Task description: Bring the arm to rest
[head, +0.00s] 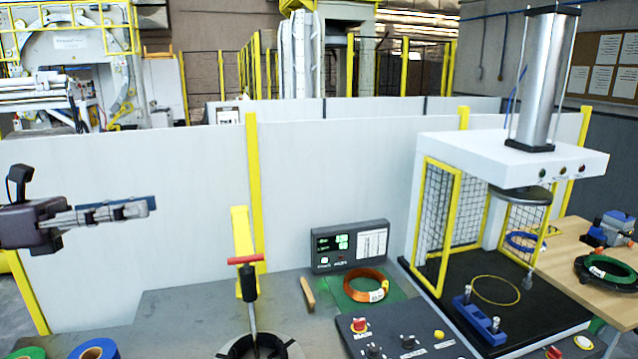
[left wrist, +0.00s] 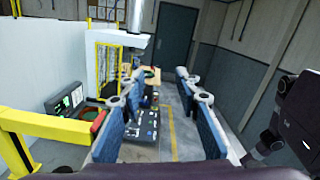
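My left gripper (head: 150,205) is at the left of the head view, raised in front of the white partition, pointing right. In the left wrist view its two blue-padded fingers (left wrist: 158,76) stand wide apart with nothing between them. The arm behind it is cut off by the left edge of the head view. A dark body like that of a gripper (left wrist: 292,115) shows at the right edge of the left wrist view, probably my right one; its fingers cannot be made out clearly. No right gripper shows in the head view.
An orange wire coil (head: 366,285) lies on a green mat beside a display box (head: 350,245). A yellow post (left wrist: 45,125) is near the left gripper.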

